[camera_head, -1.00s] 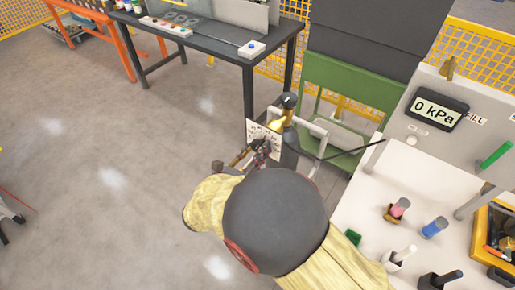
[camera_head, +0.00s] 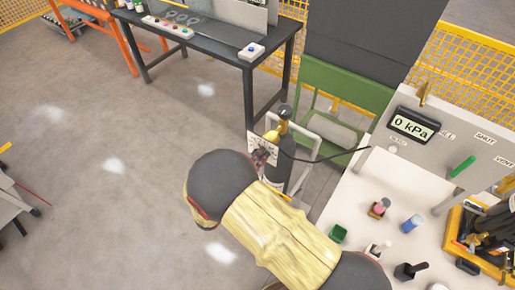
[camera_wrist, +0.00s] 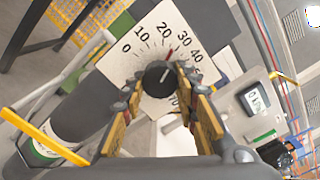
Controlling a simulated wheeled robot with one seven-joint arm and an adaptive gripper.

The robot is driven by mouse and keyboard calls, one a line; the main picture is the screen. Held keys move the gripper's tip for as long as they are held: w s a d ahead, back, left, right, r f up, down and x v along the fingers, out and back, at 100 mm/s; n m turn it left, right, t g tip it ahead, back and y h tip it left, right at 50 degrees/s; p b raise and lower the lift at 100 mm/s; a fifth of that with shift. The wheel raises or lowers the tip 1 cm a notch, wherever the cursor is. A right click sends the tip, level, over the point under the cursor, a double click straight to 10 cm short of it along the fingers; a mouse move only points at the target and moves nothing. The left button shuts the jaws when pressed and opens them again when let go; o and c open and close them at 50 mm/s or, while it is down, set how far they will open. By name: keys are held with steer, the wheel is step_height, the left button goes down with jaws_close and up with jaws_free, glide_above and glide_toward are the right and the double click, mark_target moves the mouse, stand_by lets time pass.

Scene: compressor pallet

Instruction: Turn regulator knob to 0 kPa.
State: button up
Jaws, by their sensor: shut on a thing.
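The black regulator knob (camera_wrist: 159,79) sits in front of a white dial plate (camera_wrist: 112,66) numbered from 0 upward. A short pale mark on the knob points to the upper right, towards the 30 to 40 side. A small red mark lies near 20 to 30. My gripper (camera_wrist: 160,90) is shut on the knob, with a finger on each side. In the head view the dial plate (camera_head: 257,146) stands by a dark cylinder with a yellow top (camera_head: 282,128); my arm hides most of the knob. The display (camera_head: 411,126) reads 0 kPa.
A green stand (camera_head: 345,90) is behind the cylinder. A white bench (camera_head: 372,207) at the right carries several coloured pieces and a yellow-edged bin (camera_head: 452,228). A black table (camera_head: 205,35) stands at the back.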

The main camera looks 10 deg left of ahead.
steer(key=n+p, duration=0.3)
steer(key=p, duration=0.1)
steer(key=shift+r+n, duration=0.3)
steer(key=shift+n, duration=0.1)
steer(key=n+p, duration=0.4)
steer(key=shift+n, duration=0.3)
steer(key=n+p, duration=0.2)
steer(key=n, duration=0.2)
steer(key=shift+p, duration=0.3)
steer(key=shift+n+p, duration=0.7)
steer(key=shift+n, duration=1.4)
steer(key=o, duration=1.2)
steer(key=shift+c, duration=0.2)
steer(key=v, duration=1.2)
